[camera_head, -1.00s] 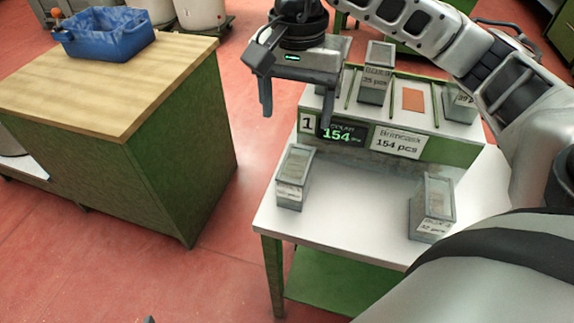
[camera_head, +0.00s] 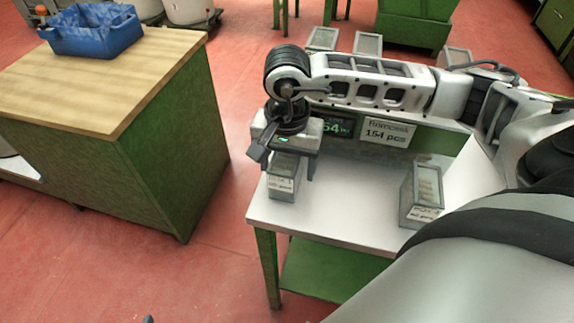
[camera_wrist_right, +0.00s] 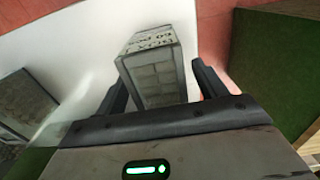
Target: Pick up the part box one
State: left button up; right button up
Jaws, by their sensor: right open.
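A grey part box with a clear top (camera_head: 281,186) stands upright on the front left of the white table. Its printed label (camera_wrist_right: 150,42) appears to read box 1, 60 pcs in the right wrist view, which fits part box one. My right gripper (camera_head: 287,166) is directly above this box, pointing down, and hides part of its top. In the right wrist view the open fingers (camera_wrist_right: 160,90) stand on either side of the box. I cannot tell whether either finger touches it. My left gripper is not in view.
A second grey box (camera_head: 421,197) stands at the table's right. Several boxes, one of them here (camera_head: 368,43), are on the raised back shelf behind my right arm. The white tabletop (camera_head: 340,205) between the front boxes is clear. A wooden-topped cabinet (camera_head: 110,85) with a blue bin (camera_head: 92,32) is at left.

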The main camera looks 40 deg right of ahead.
jog(key=shift+f, duration=0.2)
jog(key=c, duration=1.1)
jog(key=shift+r, duration=0.1)
